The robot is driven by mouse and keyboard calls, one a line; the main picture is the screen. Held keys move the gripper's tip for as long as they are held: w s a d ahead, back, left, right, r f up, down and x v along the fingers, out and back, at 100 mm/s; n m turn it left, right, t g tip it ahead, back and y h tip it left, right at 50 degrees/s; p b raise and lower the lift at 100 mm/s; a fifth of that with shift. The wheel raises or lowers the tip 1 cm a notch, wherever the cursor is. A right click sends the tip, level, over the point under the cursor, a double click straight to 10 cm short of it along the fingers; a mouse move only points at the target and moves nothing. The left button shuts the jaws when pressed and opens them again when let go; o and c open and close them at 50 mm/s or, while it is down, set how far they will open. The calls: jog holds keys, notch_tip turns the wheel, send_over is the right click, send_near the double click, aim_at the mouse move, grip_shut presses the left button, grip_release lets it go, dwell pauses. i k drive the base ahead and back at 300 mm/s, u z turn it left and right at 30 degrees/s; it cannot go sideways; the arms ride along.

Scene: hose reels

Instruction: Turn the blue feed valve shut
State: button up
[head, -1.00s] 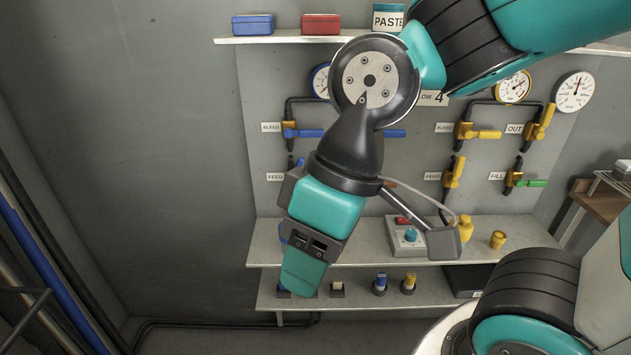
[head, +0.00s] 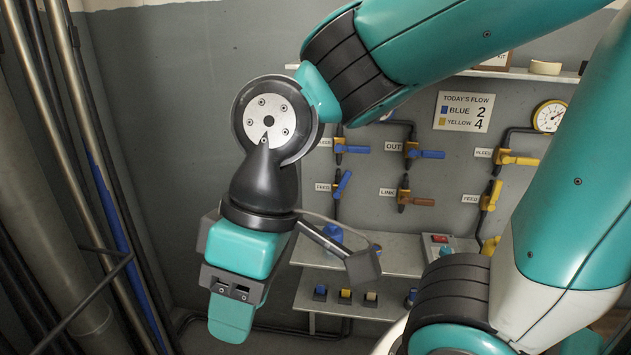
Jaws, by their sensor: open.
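The blue feed valve (head: 343,184) is on the grey wall panel, right of a small FEED label (head: 323,187). Its blue lever is tilted, with the upper end to the right, on a dark vertical pipe. My gripper (head: 231,322) hangs to the left of the panel, lower in the picture than the valve and clearly apart from it. It points down, open and empty; its fingers overlap in this view, so the gap between them is hidden. The valve is in clear view just right of my wrist.
A blue bleed valve (head: 351,149) sits above the feed valve. A blue OUT valve (head: 425,154) and a brown-handled LINK valve (head: 415,201) are to the right. A shelf (head: 395,262) juts out below, with small fittings on the lower shelf. Pipes (head: 75,180) run along the left wall.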

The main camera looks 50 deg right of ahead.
aim_at(345, 179)
jog(key=i, duration=1.2)
jog(key=z, duration=2.35)
